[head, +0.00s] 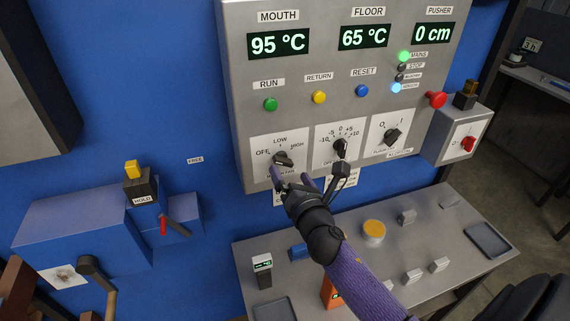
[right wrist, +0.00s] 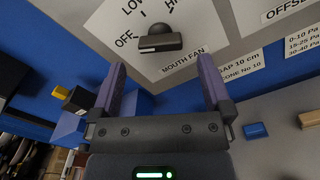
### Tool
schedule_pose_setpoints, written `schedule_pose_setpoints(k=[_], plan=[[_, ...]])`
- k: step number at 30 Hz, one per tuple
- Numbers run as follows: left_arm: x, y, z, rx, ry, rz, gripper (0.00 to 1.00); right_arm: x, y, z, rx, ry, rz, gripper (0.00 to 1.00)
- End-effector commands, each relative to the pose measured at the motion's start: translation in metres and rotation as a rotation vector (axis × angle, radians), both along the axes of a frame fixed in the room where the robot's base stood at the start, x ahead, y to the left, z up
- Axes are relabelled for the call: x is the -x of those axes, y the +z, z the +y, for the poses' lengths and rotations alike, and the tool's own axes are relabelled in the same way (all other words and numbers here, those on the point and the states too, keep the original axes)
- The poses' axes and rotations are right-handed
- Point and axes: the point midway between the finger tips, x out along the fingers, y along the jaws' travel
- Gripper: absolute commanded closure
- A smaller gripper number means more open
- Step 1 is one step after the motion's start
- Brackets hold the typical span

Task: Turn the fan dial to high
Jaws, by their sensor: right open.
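The fan dial (head: 283,159) is a dark knob on a white plate at the lower left of the grey control panel (head: 235,60). Its plate reads OFF, LOW and HIGH. In the right wrist view the same fan dial (right wrist: 160,42) sits above the label MOUTH FAN, its bar lying nearly level, one end toward OFF. I cannot tell which end is the pointer. My right gripper (head: 291,180) is open and empty just below the dial. In the right wrist view the fingers of the right gripper (right wrist: 162,65) stand either side of the knob, apart from it. My left gripper is not in view.
Two more dials, the offset dial (head: 341,147) and the pusher dial (head: 392,136), stand to the right. A red button (head: 437,99) juts from the panel's right edge. The grey bench (head: 440,225) below holds a yellow-topped round item (head: 374,231) and small blocks.

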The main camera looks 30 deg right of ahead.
Motion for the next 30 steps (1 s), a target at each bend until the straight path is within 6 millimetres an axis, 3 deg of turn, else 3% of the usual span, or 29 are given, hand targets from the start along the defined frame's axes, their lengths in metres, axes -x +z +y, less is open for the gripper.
schedule_pose_setpoints(k=[6,17,27,30], plan=[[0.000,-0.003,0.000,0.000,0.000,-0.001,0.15,-0.035,-0.001,-0.009,-0.003,-0.001,0.000,0.00],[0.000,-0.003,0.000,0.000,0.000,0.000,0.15,-0.043,-0.001,-0.010,-0.005,-0.001,0.001,0.00],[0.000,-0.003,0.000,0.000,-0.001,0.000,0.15,-0.043,-0.001,-0.010,-0.005,-0.001,0.001,0.72],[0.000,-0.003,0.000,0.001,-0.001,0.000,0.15,-0.043,-0.001,-0.010,-0.005,-0.001,0.001,0.88]])
